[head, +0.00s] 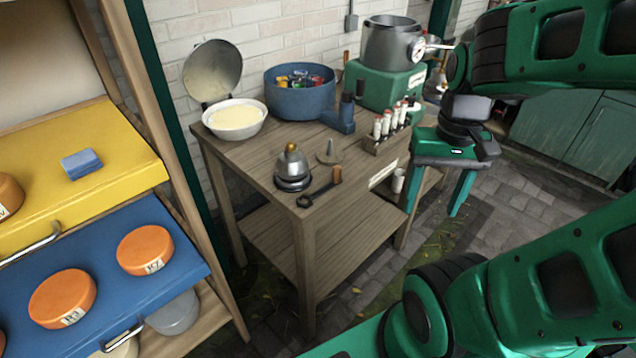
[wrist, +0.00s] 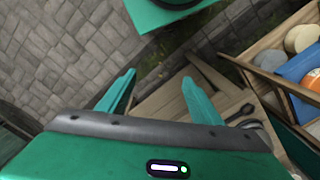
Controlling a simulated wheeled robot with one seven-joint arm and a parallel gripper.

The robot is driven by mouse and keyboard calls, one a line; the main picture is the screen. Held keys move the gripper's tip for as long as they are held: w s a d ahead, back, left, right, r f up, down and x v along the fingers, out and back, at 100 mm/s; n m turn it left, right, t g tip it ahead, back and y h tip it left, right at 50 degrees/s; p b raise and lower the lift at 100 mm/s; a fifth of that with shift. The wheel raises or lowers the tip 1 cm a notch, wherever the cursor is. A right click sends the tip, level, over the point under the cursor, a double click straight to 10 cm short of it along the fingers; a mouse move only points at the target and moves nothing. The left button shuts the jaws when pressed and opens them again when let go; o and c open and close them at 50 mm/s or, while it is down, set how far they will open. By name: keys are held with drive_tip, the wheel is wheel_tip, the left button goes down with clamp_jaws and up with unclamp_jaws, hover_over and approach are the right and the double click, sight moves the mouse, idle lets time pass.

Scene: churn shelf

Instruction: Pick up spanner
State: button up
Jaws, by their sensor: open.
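The spanner (head: 318,194) lies flat near the front corner of the wooden table (head: 262,165). It is dark with a ring end toward the front, and its other end reaches a small brown cylinder (head: 337,175). In the wrist view a dark shape that looks like the spanner (wrist: 240,113) shows right of the fingers. My gripper (head: 432,210) points down with its fingers apart and empty. It hangs to the right of the table, clear of the spanner. The fingers also show in the wrist view (wrist: 159,77).
Beside the spanner stand a conical metal bell-like piece (head: 292,168) and a small upright peg on a disc (head: 329,153). Behind are a rack of vials (head: 387,135), a blue pot (head: 300,98) and a white bowl (head: 234,120). A shelf with drawers (head: 100,255) stands left.

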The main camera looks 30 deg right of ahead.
idle(0.4)
drive_tip(key=c, duration=0.3)
drive_tip(key=shift+r+n, duration=0.65)
drive_tip(key=shift+n, duration=0.05)
drive_tip(key=shift+c, duration=1)
drive_tip(key=n, duration=2.1)
approach(337, 167)
drive_tip(key=shift+w+a+f, duration=0.2)
drive_tip(key=shift+a+f, duration=0.15)
drive_tip(key=shift+a, duration=0.1)
wheel_tip(337, 167, down, 5)
drive_tip(key=shift+r, duration=0.1)
drive_tip(key=shift+s+d+f, duration=0.1)
drive_tip(key=shift+s+f, duration=0.05)
drive_tip(key=shift+f, duration=0.75)
drive_tip(key=shift+s+d+f, duration=0.1)
drive_tip(key=shift+d+f, duration=0.05)
drive_tip(key=shift+f, duration=0.7)
drive_tip(key=shift+s+d+f, duration=0.1)
drive_tip(key=shift+s+f, duration=0.05)
drive_tip(key=shift+f, duration=0.75)
